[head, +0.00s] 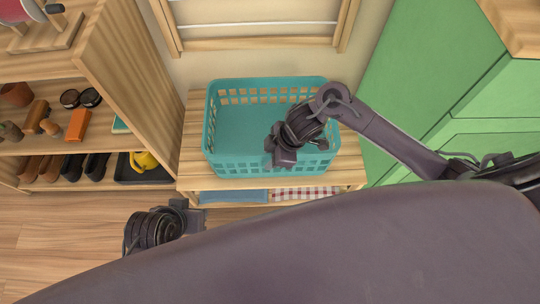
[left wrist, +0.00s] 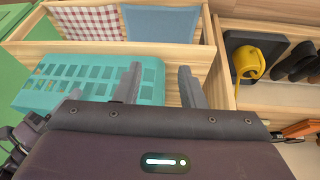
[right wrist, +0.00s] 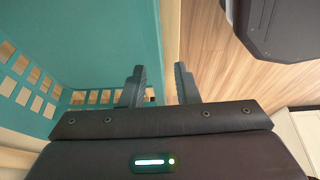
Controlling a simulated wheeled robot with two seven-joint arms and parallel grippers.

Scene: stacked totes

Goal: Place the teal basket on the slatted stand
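The teal basket (head: 225,155) is empty and sits upright on top of the wooden slatted stand (head: 350,170). My right gripper (head: 283,158) is at the basket's front wall, right of its middle. In the right wrist view its fingers (right wrist: 158,88) are open, and the teal wall's edge shows between them. My left gripper (head: 190,212) is low, in front of the stand's front left corner, apart from the basket in the head view. In the left wrist view its fingers (left wrist: 160,88) are open, with the basket's end (left wrist: 150,75) behind one finger.
A blue cloth (head: 235,196) and a red checked cloth (head: 300,193) lie on the stand's lower shelf. A shelf unit (head: 120,60) with shoes and a yellow watering can (head: 143,160) stands at the left. Green cabinets (head: 425,75) are close at the right. The floor at front left is clear.

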